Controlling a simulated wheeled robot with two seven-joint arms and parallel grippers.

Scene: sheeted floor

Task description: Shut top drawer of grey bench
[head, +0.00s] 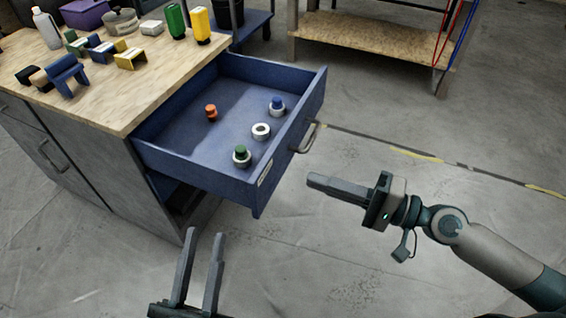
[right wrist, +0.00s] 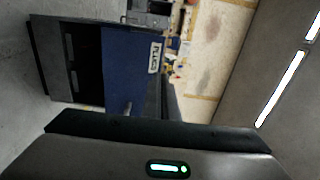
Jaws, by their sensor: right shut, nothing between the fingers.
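The grey bench (head: 75,150) has a wooden top and stands at the left in the head view. Its blue top drawer (head: 190,160) is pulled far out, with a metal handle (head: 308,138) on its front. The drawer front also shows in the right wrist view (right wrist: 130,75), with a white label. Inside lie several small round pieces with orange, blue and green tops. My right gripper (head: 311,181) is shut and empty, in front of the drawer front and apart from it. My left gripper (head: 204,236) is open and empty at the bottom, nearer than the drawer.
A wooden-shelved rack (head: 370,40) stands at the back. The floor right of the drawer is clear, with a worn yellow-black line.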

